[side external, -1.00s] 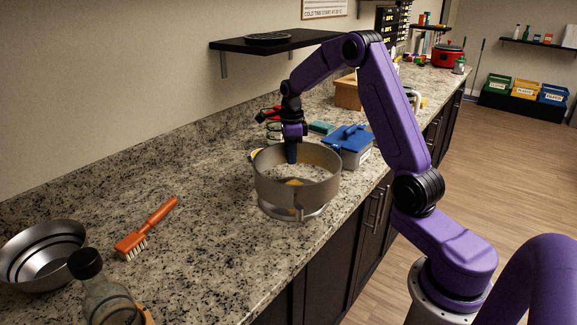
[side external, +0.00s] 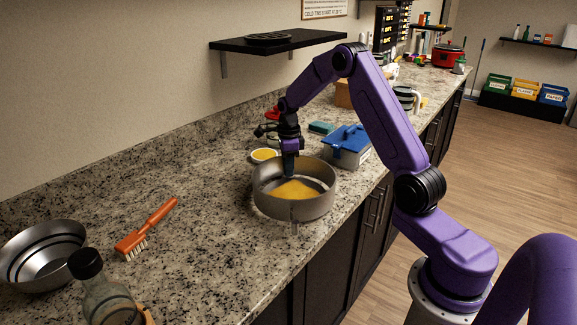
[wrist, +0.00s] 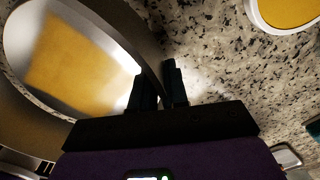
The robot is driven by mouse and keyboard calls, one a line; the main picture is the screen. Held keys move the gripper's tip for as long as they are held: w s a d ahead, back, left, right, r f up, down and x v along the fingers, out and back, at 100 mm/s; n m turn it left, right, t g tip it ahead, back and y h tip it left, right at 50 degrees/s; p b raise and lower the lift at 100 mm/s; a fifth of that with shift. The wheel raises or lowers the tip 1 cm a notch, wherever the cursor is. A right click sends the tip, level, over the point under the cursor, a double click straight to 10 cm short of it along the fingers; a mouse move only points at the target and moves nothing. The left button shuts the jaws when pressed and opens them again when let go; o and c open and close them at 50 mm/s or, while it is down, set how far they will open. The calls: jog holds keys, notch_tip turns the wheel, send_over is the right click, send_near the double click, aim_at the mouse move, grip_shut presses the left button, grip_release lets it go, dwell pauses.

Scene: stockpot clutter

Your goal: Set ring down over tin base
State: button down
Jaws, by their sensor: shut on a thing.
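The grey metal ring (side external: 295,207) stands low and level at the counter's front part, around the tin base. It also shows in the wrist view (wrist: 128,22). The base shows only as a pale floor inside the ring (wrist: 105,98), with a yellow patch (side external: 295,190) on it; its edge is hidden by the ring wall. I cannot tell whether the ring's lower edge is fully seated all round. My gripper (side external: 289,174) points down at the ring's far wall, and its two dark fingers (wrist: 158,88) are shut on that wall, one on each side.
A small white dish with yellow contents (side external: 264,155) is just behind the ring. A blue-lidded box (side external: 347,146) stands close at right. An orange brush (side external: 147,229), steel bowl (side external: 42,254) and glass bottle (side external: 105,298) are at left. Counter between brush and ring is clear.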

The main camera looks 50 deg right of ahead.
jog(key=shift+f, duration=0.4)
